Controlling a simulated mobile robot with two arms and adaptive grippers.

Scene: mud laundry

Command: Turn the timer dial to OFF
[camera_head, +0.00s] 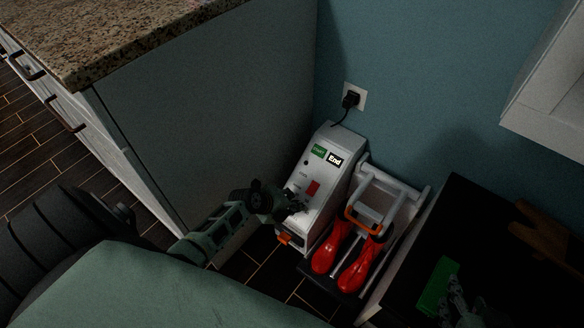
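A white machine (333,160) with a sloped control panel stands on the floor against the blue wall. Whether the fingers are open or shut on something is too dark to tell.
A granite-topped cabinet (110,40) rises on the left. A dark surface (450,220) with a green item (437,286) is at right. A plug sits in the wall outlet (361,92).

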